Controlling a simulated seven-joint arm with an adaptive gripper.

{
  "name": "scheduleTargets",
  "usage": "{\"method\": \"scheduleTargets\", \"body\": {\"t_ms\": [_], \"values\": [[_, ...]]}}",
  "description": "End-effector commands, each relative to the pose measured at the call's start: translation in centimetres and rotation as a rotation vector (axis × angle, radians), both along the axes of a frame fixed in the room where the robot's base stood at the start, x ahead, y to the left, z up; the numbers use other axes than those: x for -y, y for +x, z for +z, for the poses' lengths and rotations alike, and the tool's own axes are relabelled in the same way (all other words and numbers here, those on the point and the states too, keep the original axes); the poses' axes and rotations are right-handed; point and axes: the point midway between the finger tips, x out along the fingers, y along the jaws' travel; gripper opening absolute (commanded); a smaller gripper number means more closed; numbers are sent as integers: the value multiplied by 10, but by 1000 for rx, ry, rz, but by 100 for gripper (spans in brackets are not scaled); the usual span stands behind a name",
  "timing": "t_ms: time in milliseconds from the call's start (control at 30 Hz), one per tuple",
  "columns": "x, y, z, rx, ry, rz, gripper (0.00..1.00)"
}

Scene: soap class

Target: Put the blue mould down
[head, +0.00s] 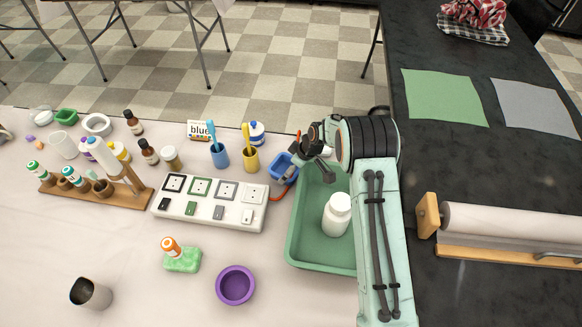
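The blue mould (283,168) is in the head view, just left of the green tray's back left corner. It is a small open box and looks tilted. My gripper (303,170) is at the mould's right side and appears shut on its rim; the fingertips are small and partly hidden by the gripper body. I cannot tell how high the mould is above the table, or whether it touches the tray edge.
The green tray (303,255) holds a white bottle (337,214). A white switch strip (182,207) with a red cable lies left of it. Blue cup (219,155) and yellow cup (250,160) stand behind. The front left table is mostly clear.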

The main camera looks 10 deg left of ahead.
Motion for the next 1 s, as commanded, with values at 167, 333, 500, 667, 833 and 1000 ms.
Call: {"method": "scheduleTargets", "body": {"t_ms": [167,333,500,667,833,1000], "values": [[0,0,-2,0,0,0,100],[0,0,-2,0,0,0,100],[0,0,1,1,1,0,100],[8,-2,22,3,1,-1,100],[23,-8,60,5,0,-3,100],[35,-14,92,3,1,-2,100]]}}
